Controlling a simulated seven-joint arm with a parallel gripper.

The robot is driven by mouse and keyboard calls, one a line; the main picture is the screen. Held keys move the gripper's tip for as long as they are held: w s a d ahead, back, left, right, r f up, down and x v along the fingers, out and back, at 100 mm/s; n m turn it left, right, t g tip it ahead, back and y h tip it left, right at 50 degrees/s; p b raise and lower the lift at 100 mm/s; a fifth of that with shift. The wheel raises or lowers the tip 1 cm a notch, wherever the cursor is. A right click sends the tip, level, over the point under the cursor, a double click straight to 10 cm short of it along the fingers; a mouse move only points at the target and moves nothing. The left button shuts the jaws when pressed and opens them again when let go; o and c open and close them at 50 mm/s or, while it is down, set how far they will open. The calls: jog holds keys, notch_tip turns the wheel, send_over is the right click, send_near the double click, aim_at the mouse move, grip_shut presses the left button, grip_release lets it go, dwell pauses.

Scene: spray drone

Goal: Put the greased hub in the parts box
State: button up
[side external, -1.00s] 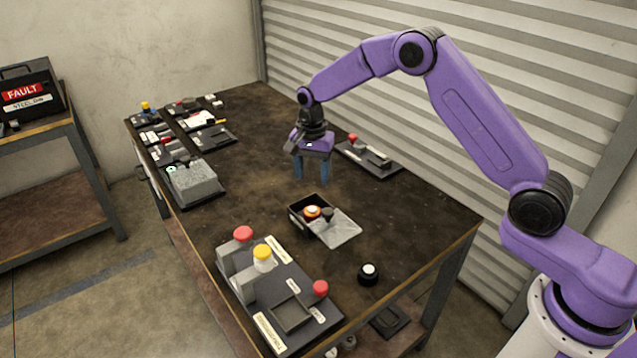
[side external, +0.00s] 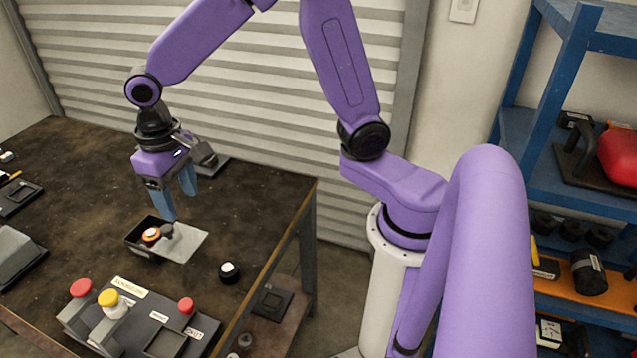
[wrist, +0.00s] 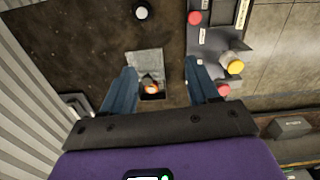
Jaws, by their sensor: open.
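A small black open box (side external: 141,243) stands on the dark table with a grey plate (side external: 190,243) on its right side; it also shows in the wrist view (wrist: 153,97). An orange round part with a pale top (side external: 151,235) sits in it, and a dark knob-like part (side external: 167,230) stands beside that. A black round part with a white top (side external: 229,272) stands alone near the table edge. I cannot tell which part is the greased hub. My gripper (side external: 180,206) is open and empty above the box area; in the wrist view its fingers (wrist: 160,66) straddle the plate.
A panel with red and yellow knobs (side external: 142,318) lies at the table's front, close to the box. Dark trays and a grey block (side external: 15,255) are at the left. A blue shelf (side external: 560,130) stands at the far right.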

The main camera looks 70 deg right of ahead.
jog(key=s+d+n, duration=0.4)
jog(key=s+n, duration=0.1)
jog(key=s, duration=0.6)
jog(key=s+d+r+n, duration=0.1)
jog(key=s+d+n, duration=0.4)
jog(key=s, duration=0.6)
jog(key=shift+s+d+r+n, duration=0.15)
jog(key=shift+s+d+n, duration=0.1)
jog(key=shift+n, duration=0.55)
